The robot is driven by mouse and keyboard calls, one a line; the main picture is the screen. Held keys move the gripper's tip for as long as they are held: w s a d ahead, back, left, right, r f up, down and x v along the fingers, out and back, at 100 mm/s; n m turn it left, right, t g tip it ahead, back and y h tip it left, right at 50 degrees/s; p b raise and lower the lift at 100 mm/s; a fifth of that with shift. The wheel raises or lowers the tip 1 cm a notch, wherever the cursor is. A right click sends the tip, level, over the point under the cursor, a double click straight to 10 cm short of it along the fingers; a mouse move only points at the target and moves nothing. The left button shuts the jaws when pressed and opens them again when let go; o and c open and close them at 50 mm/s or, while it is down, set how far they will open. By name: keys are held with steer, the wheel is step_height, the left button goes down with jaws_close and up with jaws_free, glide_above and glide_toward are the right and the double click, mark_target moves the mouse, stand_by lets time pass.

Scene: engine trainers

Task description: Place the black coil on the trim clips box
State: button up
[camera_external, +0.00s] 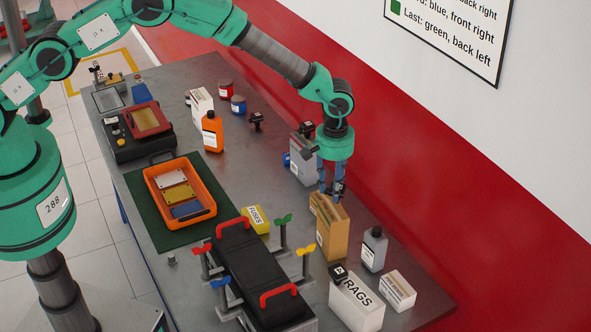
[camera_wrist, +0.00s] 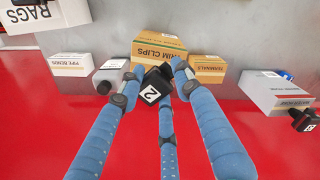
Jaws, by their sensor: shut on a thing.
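My gripper (camera_wrist: 157,76) has its blue fingers shut on a black coil (camera_wrist: 151,93) with a white "2" label. The trim clips box (camera_wrist: 160,46), brown cardboard, lies just beyond the coil in the wrist view; the coil overlaps its lower edge there, and I cannot tell whether they touch. In the external view, my gripper (camera_external: 333,192) points down over the top of the brown trim clips box (camera_external: 333,238), which stands on the bench. The coil is mostly hidden by the fingers there.
A terminals box (camera_wrist: 207,69) stands close beside the trim clips box. A grey bottle (camera_external: 373,249) and white rags box (camera_external: 357,302) with a black part on top are near. A grey container (camera_external: 302,166) stands behind. The red wall is close on the right.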

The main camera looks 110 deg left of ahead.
mark_target(332, 186)
steer(key=shift+f+p, duration=0.35)
steer(key=shift+f, duration=1.05)
steer(key=shift+f, duration=0.15)
steer(key=o, duration=1.3)
steer(key=shift+r+b, duration=1.05)
steer(key=shift+r, duration=5.05)
